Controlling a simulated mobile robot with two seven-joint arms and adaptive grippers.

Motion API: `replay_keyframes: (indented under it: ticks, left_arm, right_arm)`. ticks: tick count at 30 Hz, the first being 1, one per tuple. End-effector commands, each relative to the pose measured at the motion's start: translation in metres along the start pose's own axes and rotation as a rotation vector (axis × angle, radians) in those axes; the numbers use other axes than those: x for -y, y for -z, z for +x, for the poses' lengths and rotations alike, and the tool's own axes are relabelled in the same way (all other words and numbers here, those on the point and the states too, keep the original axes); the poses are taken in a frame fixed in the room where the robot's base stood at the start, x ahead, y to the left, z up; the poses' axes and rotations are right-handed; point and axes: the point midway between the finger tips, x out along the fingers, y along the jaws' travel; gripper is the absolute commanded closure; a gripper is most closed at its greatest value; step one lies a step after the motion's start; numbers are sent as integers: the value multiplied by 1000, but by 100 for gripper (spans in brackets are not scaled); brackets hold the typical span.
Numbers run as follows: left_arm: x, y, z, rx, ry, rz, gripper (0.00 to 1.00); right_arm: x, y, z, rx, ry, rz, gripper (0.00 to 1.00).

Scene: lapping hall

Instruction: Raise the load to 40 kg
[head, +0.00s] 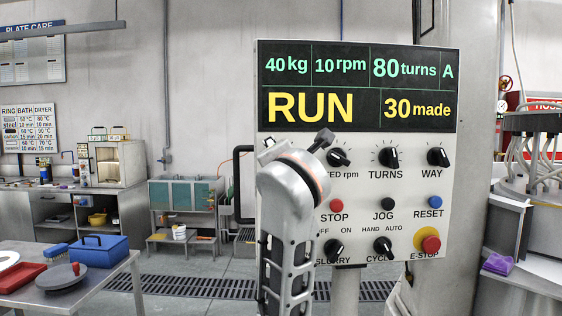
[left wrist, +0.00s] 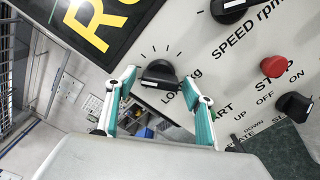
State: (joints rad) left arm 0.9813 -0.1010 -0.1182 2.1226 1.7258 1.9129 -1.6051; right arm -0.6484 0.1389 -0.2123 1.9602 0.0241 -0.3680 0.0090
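The control panel (head: 402,265) fills the right middle of the head view. Its display (head: 361,88) reads 40 kg, 10 rpm, 80 turns, A, RUN and 30 made. The black load knob (left wrist: 158,75) shows in the left wrist view; my arm hides it in the head view. My left gripper (left wrist: 158,78) is open, its teal-padded fingers either side of the load knob with visible gaps. I cannot tell how far the fingertips are from the panel.
The speed knob (head: 338,157) sits close to my arm. The red STOP button (head: 336,205), the JOG button (head: 388,204) and the E-stop (head: 430,243) are lower. A steel table (head: 100,276) at left holds a blue toolbox (head: 97,249).

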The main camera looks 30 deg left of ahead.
Motion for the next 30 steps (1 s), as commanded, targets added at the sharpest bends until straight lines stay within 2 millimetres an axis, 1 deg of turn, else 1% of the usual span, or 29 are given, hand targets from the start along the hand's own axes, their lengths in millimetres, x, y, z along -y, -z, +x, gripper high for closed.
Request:
replay_keyframes:
  ticks: [5,8,11,18,21,24,30]
  left_arm:
    - [-1,0,-1,1,-1,-1,47]
    - [0,-1,-6,3,0,-2,47]
    - [0,-2,-18,5,1,-3,47]
    - [0,-1,-57,4,1,-3,47]
    - [0,-1,-67,3,1,-2,47]
    - [0,0,-74,1,0,-1,47]
    - [0,0,-76,0,0,0,47]
  right_arm:
    - [-2,-1,0,1,-1,-3,100]
    - [-2,0,0,0,-1,-4,100]
    - [-1,0,0,0,-1,-3,100]
    - [-1,1,0,-1,0,-1,100]
    - [0,1,0,-2,0,-1,100]
    - [0,1,0,-2,0,-1,100]
    - [0,1,0,-2,0,0,100]
